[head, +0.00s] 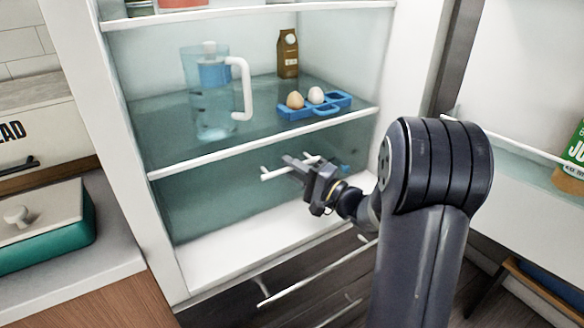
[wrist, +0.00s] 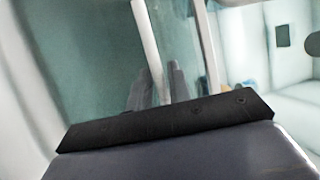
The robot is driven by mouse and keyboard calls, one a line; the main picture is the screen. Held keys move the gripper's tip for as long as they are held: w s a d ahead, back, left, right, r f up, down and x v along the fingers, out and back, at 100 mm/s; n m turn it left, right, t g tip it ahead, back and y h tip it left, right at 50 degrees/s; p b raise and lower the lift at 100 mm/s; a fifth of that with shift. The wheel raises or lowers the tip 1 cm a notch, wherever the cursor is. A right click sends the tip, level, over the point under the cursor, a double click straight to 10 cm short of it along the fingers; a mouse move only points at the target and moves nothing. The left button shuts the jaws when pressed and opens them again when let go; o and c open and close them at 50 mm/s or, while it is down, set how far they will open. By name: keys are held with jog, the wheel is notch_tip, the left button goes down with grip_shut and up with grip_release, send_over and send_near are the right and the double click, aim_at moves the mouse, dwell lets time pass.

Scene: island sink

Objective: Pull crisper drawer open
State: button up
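The crisper drawer is a see-through teal bin low in the open fridge, under the middle glass shelf. Its front panel (head: 215,212) stands behind the white fridge floor edge, with no clear gap showing. A slim white bar handle (head: 272,174) runs across the front; it also shows in the wrist view (wrist: 147,45). My gripper (head: 297,167) is at this handle, coming from the right. In the wrist view its two dark fingers (wrist: 159,88) lie on either side of the bar, close against it, and look shut on it. The fingertip contact is partly hidden.
A pitcher (head: 208,95), a blue egg tray (head: 300,109) and a brown carton (head: 288,53) stand on the shelf (head: 165,150) above. The open fridge door (head: 510,150) is at the right. A lower drawer handle (head: 310,278) juts out below. A counter (head: 110,240) is at left.

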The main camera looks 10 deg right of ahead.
jog(key=shift+c, duration=0.3)
grip_shut()
